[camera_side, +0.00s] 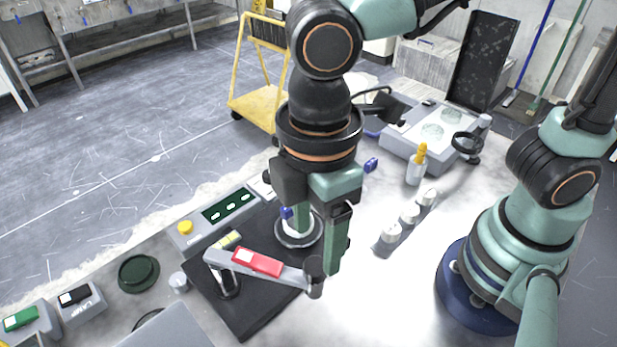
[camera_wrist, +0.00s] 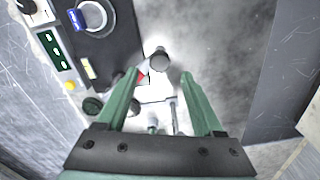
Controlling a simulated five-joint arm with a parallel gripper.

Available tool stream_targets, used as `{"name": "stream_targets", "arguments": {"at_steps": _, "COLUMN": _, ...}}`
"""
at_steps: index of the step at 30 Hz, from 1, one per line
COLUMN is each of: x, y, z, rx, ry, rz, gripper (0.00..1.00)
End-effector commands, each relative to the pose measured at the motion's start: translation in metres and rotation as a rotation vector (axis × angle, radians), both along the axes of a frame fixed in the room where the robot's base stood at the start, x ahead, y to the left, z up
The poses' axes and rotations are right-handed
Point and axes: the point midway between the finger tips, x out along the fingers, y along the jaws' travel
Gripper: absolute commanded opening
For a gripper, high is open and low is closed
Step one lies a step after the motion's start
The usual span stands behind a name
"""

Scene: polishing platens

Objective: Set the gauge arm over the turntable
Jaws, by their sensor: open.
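The gauge arm (camera_side: 284,272) is a grey bar with a red-and-white label, pivoted on a post at its left and ending in a dark cylinder at its right. It lies across the front part of the black base plate (camera_side: 238,318). The turntable (camera_side: 298,243) is a round light disc behind it, partly hidden by my gripper. My gripper (camera_side: 318,248) points down with open fingers by the bar's right end. In the wrist view, the dark cylinder (camera_wrist: 159,59) shows just beyond and between the fingertips (camera_wrist: 161,76); contact cannot be told.
A control box (camera_side: 215,218) with a yellow knob stands left of the plate. Several white cylinders (camera_side: 409,214) and a yellow-capped bottle (camera_side: 416,168) stand to the right. A second machine (camera_side: 432,135) is at the back right. The table's front middle is clear.

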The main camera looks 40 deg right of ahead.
Motion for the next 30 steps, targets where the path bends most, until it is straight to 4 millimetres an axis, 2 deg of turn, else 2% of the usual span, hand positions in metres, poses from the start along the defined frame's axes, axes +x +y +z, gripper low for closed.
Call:
{"name": "stream_targets", "arguments": {"at_steps": 3, "x": 0.000, "y": -0.001, "z": -0.021, "rx": -0.004, "ry": 0.003, "rz": -0.001, "gripper": 0.69}}
{"name": "stream_targets", "arguments": {"at_steps": 9, "x": 0.000, "y": -0.001, "z": -0.043, "rx": -0.002, "ry": 0.001, "rz": -0.001, "gripper": 0.69}}
{"name": "stream_targets", "arguments": {"at_steps": 21, "x": 0.000, "y": 0.000, "z": -0.050, "rx": 0.001, "ry": -0.001, "rz": -0.001, "gripper": 0.69}}
{"name": "stream_targets", "arguments": {"at_steps": 26, "x": 0.000, "y": 0.000, "z": -0.049, "rx": 0.001, "ry": 0.000, "rz": -0.001, "gripper": 0.07}}
{"name": "stream_targets", "arguments": {"at_steps": 27, "x": 0.000, "y": 0.000, "z": -0.049, "rx": 0.001, "ry": 0.000, "rz": -0.001, "gripper": 0.00}}
{"name": "stream_targets", "arguments": {"at_steps": 30, "x": 0.000, "y": 0.000, "z": -0.049, "rx": 0.001, "ry": 0.000, "rz": -0.001, "gripper": 0.00}}
